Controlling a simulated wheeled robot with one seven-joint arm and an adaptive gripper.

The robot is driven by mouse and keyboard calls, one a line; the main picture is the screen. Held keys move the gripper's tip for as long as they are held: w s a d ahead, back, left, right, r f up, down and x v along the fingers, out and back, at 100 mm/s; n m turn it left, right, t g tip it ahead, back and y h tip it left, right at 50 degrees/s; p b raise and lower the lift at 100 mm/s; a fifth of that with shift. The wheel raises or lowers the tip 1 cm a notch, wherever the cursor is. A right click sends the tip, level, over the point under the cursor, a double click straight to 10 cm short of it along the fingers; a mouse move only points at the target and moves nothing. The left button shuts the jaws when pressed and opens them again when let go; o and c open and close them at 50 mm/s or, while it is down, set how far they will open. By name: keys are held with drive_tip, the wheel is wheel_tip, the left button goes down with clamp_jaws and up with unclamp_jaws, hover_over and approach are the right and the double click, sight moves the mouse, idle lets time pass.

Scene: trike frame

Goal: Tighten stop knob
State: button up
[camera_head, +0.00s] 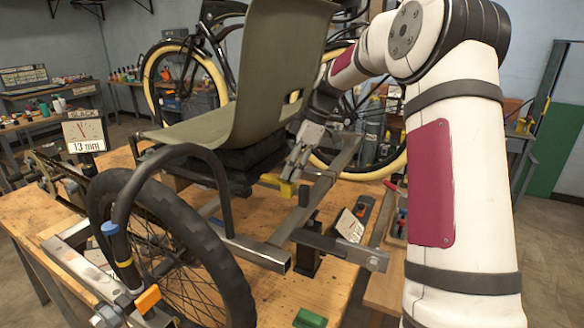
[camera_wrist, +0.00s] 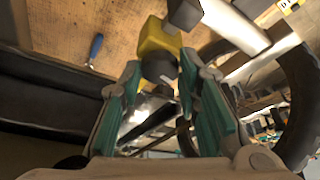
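A yellow block (camera_wrist: 157,38) with a dark round knob (camera_wrist: 160,68) on it lies just ahead of my gripper in the wrist view. My gripper (camera_wrist: 160,62) has its two teal-padded fingers apart, one on each side of the knob, with narrow gaps showing; finger contact is not clear. In the head view the yellow block (camera_head: 280,184) shows beside the frame tube, below the green seat. My gripper (camera_head: 294,168) reaches down to it from the right; its fingertips and the dark knob are hard to make out there.
The trike's green seat (camera_head: 240,80) stands close left of my gripper. A black wheel (camera_head: 175,235) and metal frame tubes (camera_head: 305,215) stand on the wooden bench (camera_head: 30,212). A blue-handled tool (camera_wrist: 96,48) lies on the wood in the wrist view.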

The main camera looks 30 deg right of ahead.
drive_tip(key=shift+m, duration=0.3)
drive_tip(key=shift+s+a+r+m+t+h+p, duration=0.1)
drive_tip(key=shift+m+t+h+p, duration=0.1)
drive_tip(key=shift+m+p, duration=0.3)
drive_tip(key=shift+s+m+t+h+p, duration=0.1)
drive_tip(key=shift+m+t+h+p, duration=0.15)
drive_tip(key=shift+m, duration=0.45)
drive_tip(key=m+t+h, duration=0.1)
drive_tip(key=m, duration=0.2)
drive_tip(key=shift+a+m+p, duration=0.15)
drive_tip(key=shift+m+p, duration=0.15)
drive_tip(key=shift+p, duration=0.1)
drive_tip(key=m+h, duration=0.1)
drive_tip(key=m, duration=0.2)
drive_tip(key=shift+a, duration=0.15)
drive_tip(key=shift+m+t+h+b, duration=0.35)
drive_tip(key=shift+m+h+b, duration=0.3)
drive_tip(key=shift+m, duration=1.15)
drive_tip(key=o, duration=1.1)
drive_tip(key=shift+o, duration=0.2)
